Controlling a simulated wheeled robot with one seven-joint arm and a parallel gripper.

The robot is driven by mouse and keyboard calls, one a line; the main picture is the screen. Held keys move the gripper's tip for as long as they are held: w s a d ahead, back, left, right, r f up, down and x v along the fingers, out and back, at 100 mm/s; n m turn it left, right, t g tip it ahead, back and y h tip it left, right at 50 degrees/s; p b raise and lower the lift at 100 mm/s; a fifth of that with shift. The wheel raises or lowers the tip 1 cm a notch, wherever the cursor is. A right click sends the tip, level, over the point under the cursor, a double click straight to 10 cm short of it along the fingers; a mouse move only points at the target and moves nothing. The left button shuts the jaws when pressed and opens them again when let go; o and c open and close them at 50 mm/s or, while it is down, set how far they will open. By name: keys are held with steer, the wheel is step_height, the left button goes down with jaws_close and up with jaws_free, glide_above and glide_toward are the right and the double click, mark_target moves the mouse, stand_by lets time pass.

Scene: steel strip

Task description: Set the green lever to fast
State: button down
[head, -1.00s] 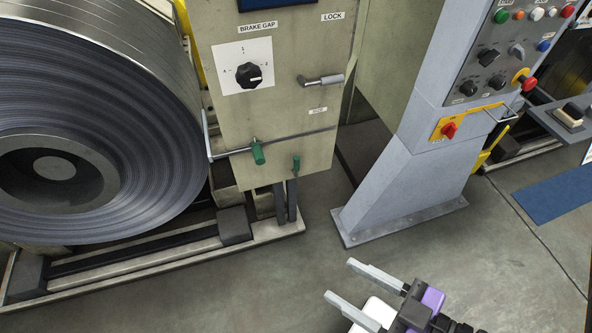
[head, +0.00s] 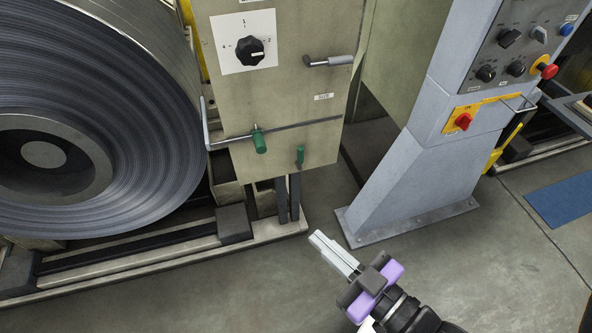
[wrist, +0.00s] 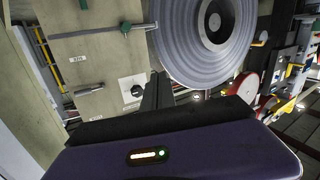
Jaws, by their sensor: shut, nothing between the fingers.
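Two green handles show on the beige machine cabinet (head: 230,90) in the head view. The larger green handle (head: 259,142) hangs on a thin horizontal rod across the lower panel. In the wrist view the cabinet looks inverted, with one green handle (wrist: 126,27) and another green piece (wrist: 83,4) at the top edge. I cannot read a "fast" mark. My gripper (head: 316,239) is shut and empty, below and apart from both handles.
A large steel coil (head: 150,120) stands at left beside the cabinet. A black dial (head: 250,51) and a grey-handled latch (head: 330,61) sit above the rod. A grey control pedestal (head: 410,180) stands at right. Open floor (head: 240,285) lies in front.

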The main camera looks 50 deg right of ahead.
steer(key=w+d+f+n+h+b, duration=0.25)
steer(key=w+d+f+b, duration=0.35)
steer(key=w+f, duration=0.3)
steer(key=n+h+b, duration=0.3)
steer(key=n+b, duration=0.3)
steer(key=n, duration=0.5)
glide_toward(300, 160)
steer(key=w+a+r, duration=0.2)
steer(key=w+a, duration=0.1)
steer(key=a, duration=0.2)
steer(key=shift+g, duration=0.4)
steer(key=shift+r, duration=0.1)
steer(key=x, duration=1)
steer(key=shift+w, duration=0.1)
steer(key=s+d+p, duration=0.2)
steer(key=shift+s+r+p, duration=0.1)
steer(key=shift+s+p, duration=0.05)
steer(key=shift+p, duration=0.15)
steer(key=shift+s+d, duration=0.35)
